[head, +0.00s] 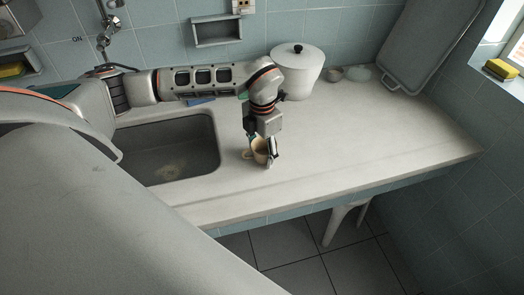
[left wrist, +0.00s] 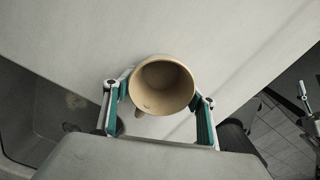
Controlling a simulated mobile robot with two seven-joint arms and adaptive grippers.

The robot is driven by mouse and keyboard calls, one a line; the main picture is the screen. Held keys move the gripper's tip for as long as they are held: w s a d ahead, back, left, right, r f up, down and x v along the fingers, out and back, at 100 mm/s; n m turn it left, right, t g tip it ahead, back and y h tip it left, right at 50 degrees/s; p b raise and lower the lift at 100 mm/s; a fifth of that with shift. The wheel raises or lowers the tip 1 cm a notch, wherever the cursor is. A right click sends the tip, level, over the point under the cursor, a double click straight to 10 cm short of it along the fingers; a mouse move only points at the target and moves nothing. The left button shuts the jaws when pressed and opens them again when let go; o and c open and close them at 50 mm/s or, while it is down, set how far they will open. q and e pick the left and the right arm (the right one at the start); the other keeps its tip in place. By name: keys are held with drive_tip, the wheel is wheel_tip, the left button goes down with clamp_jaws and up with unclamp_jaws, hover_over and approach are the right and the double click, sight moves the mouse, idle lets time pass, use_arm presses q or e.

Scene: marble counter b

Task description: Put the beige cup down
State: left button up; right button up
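The beige cup (head: 259,152) is upright at the counter just right of the sink, its handle toward the left. In the left wrist view I look into the empty cup (left wrist: 163,86). My left gripper (head: 265,153) points down at it, with fingers (left wrist: 161,92) on opposite sides of the cup, seemingly touching its wall. I cannot tell whether the cup's base touches the counter. What seems to be part of my right gripper shows at the right edge of the left wrist view; its fingertips are not clear.
The sink (head: 168,150) lies left of the cup. A white lidded pot (head: 301,75), small bowls (head: 358,74) and a leaning grey tray (head: 416,45) stand at the back. The counter (head: 370,135) right of the cup is clear to its front edge.

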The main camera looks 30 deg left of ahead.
use_arm(q)
drive_tip(key=shift+o, duration=0.8)
drive_tip(key=shift+r, duration=0.15)
drive_tip(key=shift+r, duration=0.4)
wheel_tip(320, 180, up, 11)
drive_tip(key=shift+r, duration=0.15)
drive_tip(key=shift+s, duration=0.1)
